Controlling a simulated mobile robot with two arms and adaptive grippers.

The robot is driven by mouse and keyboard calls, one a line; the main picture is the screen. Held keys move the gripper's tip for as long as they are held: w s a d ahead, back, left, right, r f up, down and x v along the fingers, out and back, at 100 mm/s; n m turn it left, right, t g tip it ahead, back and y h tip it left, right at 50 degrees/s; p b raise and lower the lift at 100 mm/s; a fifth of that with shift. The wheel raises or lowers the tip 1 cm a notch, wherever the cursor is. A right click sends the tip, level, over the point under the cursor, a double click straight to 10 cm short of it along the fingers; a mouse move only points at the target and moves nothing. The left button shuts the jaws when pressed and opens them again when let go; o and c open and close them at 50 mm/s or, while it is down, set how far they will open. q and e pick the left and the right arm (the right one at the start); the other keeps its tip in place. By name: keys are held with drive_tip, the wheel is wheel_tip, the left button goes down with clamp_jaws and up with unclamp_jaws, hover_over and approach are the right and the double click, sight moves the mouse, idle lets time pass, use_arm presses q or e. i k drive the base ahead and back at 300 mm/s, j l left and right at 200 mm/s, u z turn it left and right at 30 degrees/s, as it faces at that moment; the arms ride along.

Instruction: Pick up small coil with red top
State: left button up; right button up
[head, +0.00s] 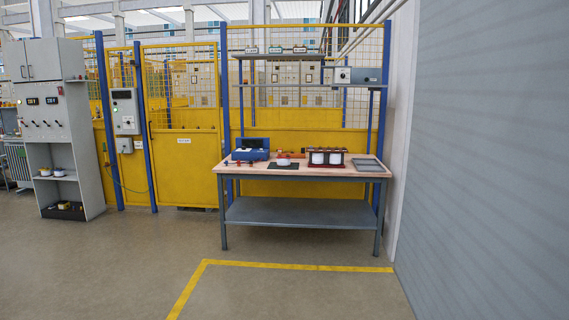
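A small red and white item (284,161), which may be the small coil with the red top, stands near a dark mat (284,166) on the workbench. It is too small here to make out clearly. A dark red frame (345,160) with white cylinders (318,158) inside stands just to its right on the bench. Neither of my grippers is in view.
The workbench top (235,168) also carries a blue box (250,154) at left and a grey tray (367,165) at right. A grey cabinet (62,130) stands at left, a grey wall (490,150) at right. Open floor (290,295) with yellow lines lies in front.

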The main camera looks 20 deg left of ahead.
sight(282, 161)
drive_tip(key=i+j+u, duration=0.4)
drive_tip(key=i, duration=0.5)
drive_tip(key=i+u, duration=0.4)
drive_tip(key=i, duration=1.5)
drive_tip(key=i+j, duration=0.1)
drive_tip(key=i, duration=0.9)
